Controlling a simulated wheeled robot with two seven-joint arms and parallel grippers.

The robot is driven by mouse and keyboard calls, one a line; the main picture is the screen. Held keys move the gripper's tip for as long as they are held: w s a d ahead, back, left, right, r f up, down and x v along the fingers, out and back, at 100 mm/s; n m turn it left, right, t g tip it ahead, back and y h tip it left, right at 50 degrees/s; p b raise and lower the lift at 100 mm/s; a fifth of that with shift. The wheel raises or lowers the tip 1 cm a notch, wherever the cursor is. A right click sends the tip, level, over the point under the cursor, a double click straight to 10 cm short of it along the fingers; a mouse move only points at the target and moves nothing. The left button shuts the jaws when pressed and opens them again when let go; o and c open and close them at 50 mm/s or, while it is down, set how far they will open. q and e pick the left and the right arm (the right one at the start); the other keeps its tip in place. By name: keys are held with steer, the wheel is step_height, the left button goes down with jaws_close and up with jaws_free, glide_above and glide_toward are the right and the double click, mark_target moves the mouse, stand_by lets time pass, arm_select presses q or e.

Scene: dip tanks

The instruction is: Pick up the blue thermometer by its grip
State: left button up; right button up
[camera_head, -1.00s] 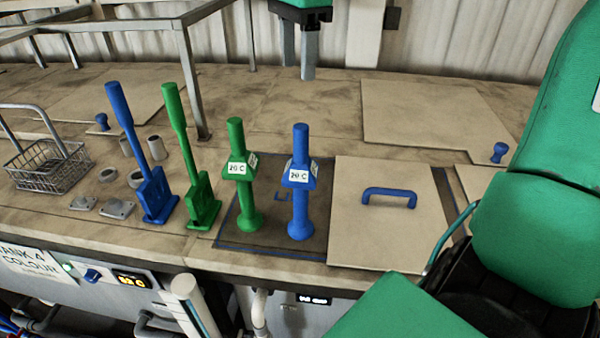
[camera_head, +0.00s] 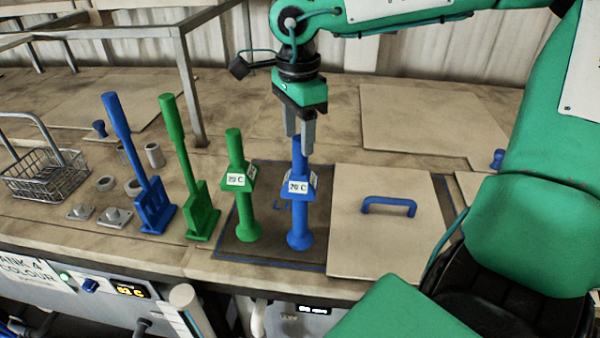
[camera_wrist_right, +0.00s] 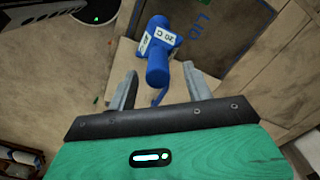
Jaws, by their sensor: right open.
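The blue thermometer (camera_head: 300,212) stands upright on a dark mat, with a "20 C" label on its collar and a round grip (camera_head: 299,150) at its top. My right gripper (camera_head: 301,148) is above it, pointing down and open, its fingertips at the height of the grip's top. In the right wrist view the thermometer (camera_wrist_right: 159,60) shows ahead of the open fingers (camera_wrist_right: 160,90), its top end close to the gap between them. Whether the fingers straddle the grip is hard to tell. My left gripper does not show.
A green thermometer (camera_head: 240,208) stands just left of the blue one. Blue (camera_head: 150,190) and green (camera_head: 195,190) paddle-like tools and a wire basket (camera_head: 45,178) are further left. A lid with a blue handle (camera_head: 389,205) lies at the right. A metal frame (camera_head: 187,75) stands behind.

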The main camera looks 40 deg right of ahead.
steer(key=f, duration=0.1)
steer(key=f+p, duration=0.1)
steer(key=f, duration=0.1)
steer(key=shift+s, duration=0.25)
steer(key=shift+w+d+f+p, duration=0.15)
steer(key=shift+f+p, duration=0.15)
steer(key=shift+f, duration=0.15)
steer(key=c, duration=0.3)
jaws_close()
